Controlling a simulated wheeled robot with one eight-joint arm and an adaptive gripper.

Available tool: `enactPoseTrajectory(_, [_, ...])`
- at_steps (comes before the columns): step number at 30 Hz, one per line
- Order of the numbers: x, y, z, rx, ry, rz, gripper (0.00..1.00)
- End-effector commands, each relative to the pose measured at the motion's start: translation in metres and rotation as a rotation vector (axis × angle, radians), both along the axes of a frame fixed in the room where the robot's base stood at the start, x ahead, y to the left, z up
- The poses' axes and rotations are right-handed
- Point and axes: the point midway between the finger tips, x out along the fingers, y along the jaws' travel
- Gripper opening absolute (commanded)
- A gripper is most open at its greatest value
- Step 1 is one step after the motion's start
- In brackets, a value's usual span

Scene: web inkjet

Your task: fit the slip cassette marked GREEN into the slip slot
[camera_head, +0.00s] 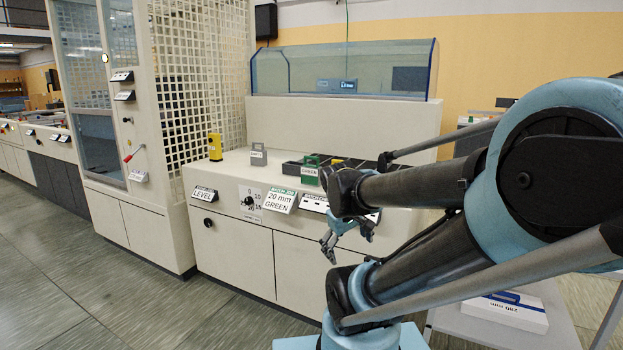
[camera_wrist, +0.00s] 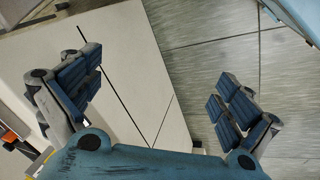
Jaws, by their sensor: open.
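A green cassette (camera_head: 310,170) with a handle and a white GREEN label stands on top of the cream machine cabinet, at the left end of a row of dark compartments. My gripper (camera_head: 348,240) is open and empty in front of the cabinet, below its top and to the lower right of the cassette. In the wrist view its two blue-padded fingers (camera_wrist: 155,100) are wide apart, with only cabinet front and floor between them. I cannot pick out the slip slot for certain; my arm covers the right part of the cabinet.
A grey handled block (camera_head: 258,156) and a yellow device (camera_head: 215,147) stand left of the cassette. A "20 mm GREEN" sign (camera_head: 281,200) and a dial (camera_head: 249,201) are on the front edge. A box (camera_head: 507,311) lies on a table at lower right. Floor left is clear.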

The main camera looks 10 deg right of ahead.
Motion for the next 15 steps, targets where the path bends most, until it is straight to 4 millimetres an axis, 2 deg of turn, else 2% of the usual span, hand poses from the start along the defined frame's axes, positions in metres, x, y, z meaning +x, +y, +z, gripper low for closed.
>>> enactPoseTrajectory(6, [0.056, -0.016, 0.019, -0.223, 0.008, 0.235, 0.98])
enactPoseTrajectory(15, [0.136, -0.022, 0.044, -0.545, 0.046, 0.543, 0.98])
